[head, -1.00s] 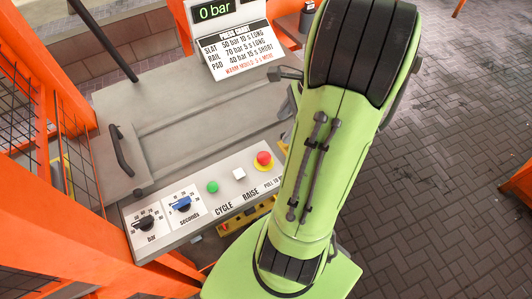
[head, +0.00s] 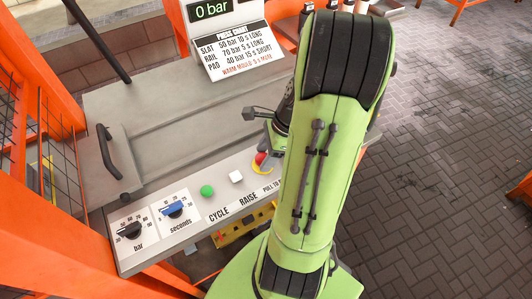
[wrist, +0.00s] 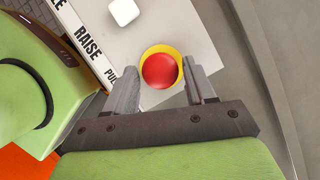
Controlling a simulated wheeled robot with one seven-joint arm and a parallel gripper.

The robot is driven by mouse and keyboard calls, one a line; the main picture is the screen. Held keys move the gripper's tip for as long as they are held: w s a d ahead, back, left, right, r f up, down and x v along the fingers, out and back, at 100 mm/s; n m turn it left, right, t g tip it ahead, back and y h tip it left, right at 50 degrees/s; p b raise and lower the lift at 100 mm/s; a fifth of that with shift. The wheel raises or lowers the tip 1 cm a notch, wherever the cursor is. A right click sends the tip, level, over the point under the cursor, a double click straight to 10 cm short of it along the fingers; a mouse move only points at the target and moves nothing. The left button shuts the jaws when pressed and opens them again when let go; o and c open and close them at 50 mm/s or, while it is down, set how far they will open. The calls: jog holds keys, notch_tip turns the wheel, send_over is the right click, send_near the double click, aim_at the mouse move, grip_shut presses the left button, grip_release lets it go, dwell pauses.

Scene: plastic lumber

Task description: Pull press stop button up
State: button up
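The red stop button (wrist: 160,71) sits in a yellow collar (wrist: 146,55) on the grey control panel. In the wrist view it lies between the two fingers of my gripper (wrist: 163,78), which is open. One finger stands on each side of the button, close to the collar; I cannot tell whether either touches. In the head view the button (head: 260,158) is partly hidden behind my gripper (head: 271,150) and arm. The "PULL TO" label beside it is partly covered.
The panel also holds a white button (head: 236,177), a green button (head: 207,191), a blue seconds dial (head: 174,209) and a black bar dial (head: 131,231). A press chart (head: 238,50) stands behind, under a 0 bar display (head: 211,9). Orange frame posts (head: 40,215) rise at left.

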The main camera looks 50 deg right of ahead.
grip_shut()
jog(key=r+p, duration=0.1)
jog(key=p, duration=0.1)
jog(key=shift+w+r+p, duration=0.1)
jog(key=shift+r+p, duration=0.2)
jog(key=shift+p, duration=0.05)
jog(key=shift+o, duration=1.7)
grip_release()
jog(key=shift+f, duration=0.1)
jog(key=p+v, duration=0.7)
jog(key=v, duration=0.9)
jog(key=shift+d+f, duration=0.1)
jog(key=shift+f, duration=0.05)
